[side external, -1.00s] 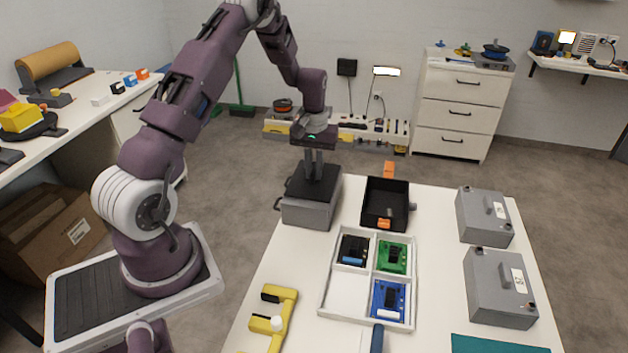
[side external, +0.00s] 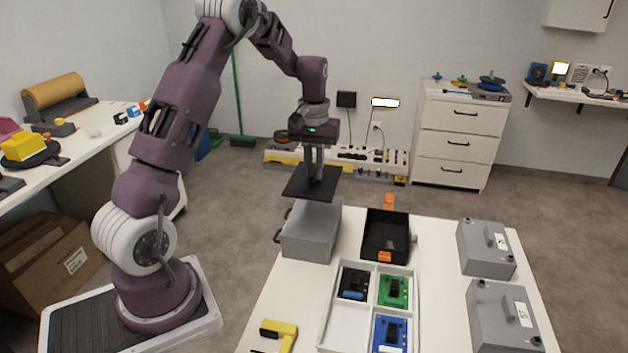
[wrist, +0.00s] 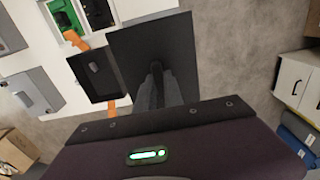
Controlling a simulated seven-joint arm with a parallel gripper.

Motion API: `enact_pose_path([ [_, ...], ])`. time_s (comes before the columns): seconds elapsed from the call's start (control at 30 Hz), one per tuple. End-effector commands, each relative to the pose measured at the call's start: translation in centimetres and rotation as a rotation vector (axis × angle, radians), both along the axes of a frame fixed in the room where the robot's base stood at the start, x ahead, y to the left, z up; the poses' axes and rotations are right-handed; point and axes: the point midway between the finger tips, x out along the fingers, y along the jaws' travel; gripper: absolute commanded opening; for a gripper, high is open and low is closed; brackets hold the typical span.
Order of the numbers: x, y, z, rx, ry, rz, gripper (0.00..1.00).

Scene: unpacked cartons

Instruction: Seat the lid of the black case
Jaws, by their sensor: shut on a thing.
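My gripper (side external: 314,172) is shut on a thin, flat black lid (side external: 298,186), gripped near its middle. The lid is held roughly level above a grey box (side external: 307,236), with a gap between them. The black case (side external: 374,236) stands open on the table just right of the grey box, with an orange clip at its far end and another at its near end. In the wrist view, the lid (wrist: 135,45) extends out ahead of my gripper (wrist: 158,85) and the black case (wrist: 97,88) is to its left. The lid hides the grey box there.
A white tray (side external: 338,314) with several circuit boards lies in front of the case. Two grey lidded boxes (side external: 486,250) stand on the right, and a yellow tool (side external: 278,334) lies at the front left. The table between the case and the right-hand boxes is clear.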

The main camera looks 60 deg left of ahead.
Motion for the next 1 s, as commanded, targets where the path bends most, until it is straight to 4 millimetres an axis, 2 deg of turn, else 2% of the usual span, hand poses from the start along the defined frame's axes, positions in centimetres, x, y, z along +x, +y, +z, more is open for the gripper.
enact_pose_path([
  [0.23, 0.3, -0.1, -0.2, -0.001, 0.002, 0.003, 0.00],
  [0.37, 3.0, -0.9, -1.3, -0.009, 0.009, 0.035, 0.00],
  [0.47, 6.7, -2.7, -2.7, -0.013, 0.013, 0.062, 0.00],
  [0.6, 11.4, -6.7, -4.5, -0.008, 0.011, 0.054, 0.00],
  [0.7, 13.7, -9.7, -5.4, -0.001, 0.004, 0.029, 0.00],
  [0.83, 15.0, -12.0, -6.0, 0.001, 0.001, 0.004, 0.00],
  [1.0, 15.2, -12.5, -6.9, 0.000, 0.001, -0.001, 0.00],
])
